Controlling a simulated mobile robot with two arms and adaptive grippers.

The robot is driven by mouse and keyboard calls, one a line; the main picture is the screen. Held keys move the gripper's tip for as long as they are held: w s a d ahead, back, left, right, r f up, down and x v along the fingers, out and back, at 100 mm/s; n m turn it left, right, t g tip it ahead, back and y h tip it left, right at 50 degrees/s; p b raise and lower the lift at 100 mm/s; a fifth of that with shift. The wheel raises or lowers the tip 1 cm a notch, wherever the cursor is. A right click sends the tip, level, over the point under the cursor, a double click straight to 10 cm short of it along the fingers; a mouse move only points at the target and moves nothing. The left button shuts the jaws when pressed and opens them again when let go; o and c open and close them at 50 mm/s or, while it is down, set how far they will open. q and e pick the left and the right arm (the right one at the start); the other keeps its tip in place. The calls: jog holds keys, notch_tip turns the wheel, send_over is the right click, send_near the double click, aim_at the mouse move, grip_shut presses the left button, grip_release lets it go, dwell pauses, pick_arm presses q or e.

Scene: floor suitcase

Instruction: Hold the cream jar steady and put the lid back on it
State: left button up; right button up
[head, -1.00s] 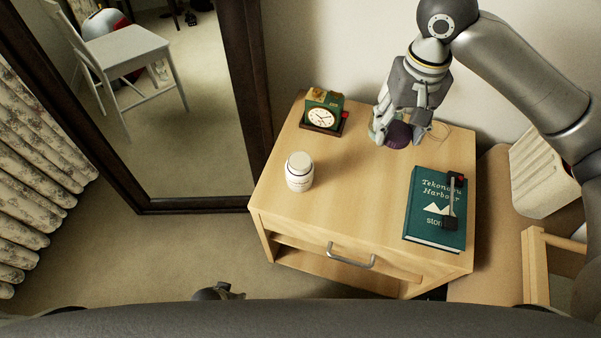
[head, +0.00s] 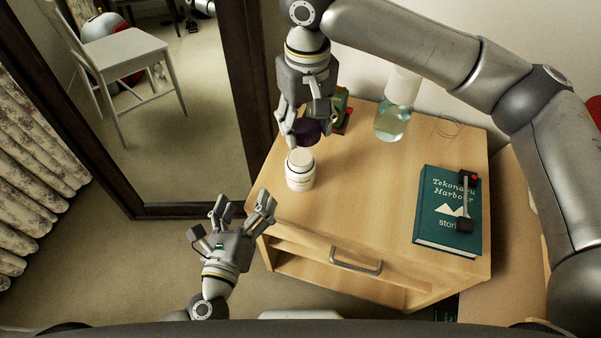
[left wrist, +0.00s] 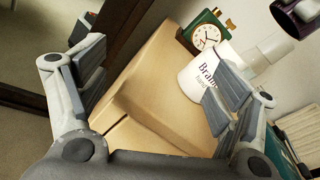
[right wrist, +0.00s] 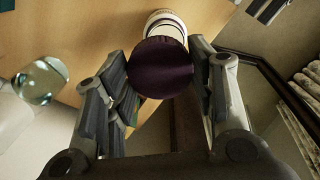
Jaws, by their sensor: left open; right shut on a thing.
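The white cream jar (head: 299,172) stands upright near the left edge of the wooden cabinet top. It also shows in the left wrist view (left wrist: 197,82) and, partly covered, in the right wrist view (right wrist: 166,22). My right gripper (head: 306,128) is shut on the dark purple lid (right wrist: 160,68), just above and behind the jar in the head view; the lid looks apart from the jar. The lid also shows in the left wrist view (left wrist: 296,17). My left gripper (head: 243,208) is open and empty, in front and left of the jar at the cabinet's edge.
A green clock (left wrist: 207,37) stands behind the jar, mostly hidden by my right gripper in the head view. A clear bottle with bluish liquid (head: 392,120) stands at the back. A teal book (head: 446,208) with a dark object on it lies at the right. A mirror (head: 190,100) stands left.

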aim_at(293, 179)
jog(key=shift+a, duration=0.4)
jog(key=shift+a+f, duration=0.1)
pick_arm(q)
jog(key=s+d+r+m+h, duration=0.1)
jog(key=s+d+m+h, duration=0.3)
jog(key=m, duration=0.4)
jog(key=shift+d+m+h, duration=0.4)
jog(key=shift+d+h, duration=0.05)
jog(key=shift+h, duration=0.05)
jog(key=x, duration=1.2)
jog(key=shift+f, duration=0.2)
jog(key=shift+s, duration=0.1)
jog(key=c, duration=1.5)
pick_arm(e)
jog(key=shift+f, duration=2.5)
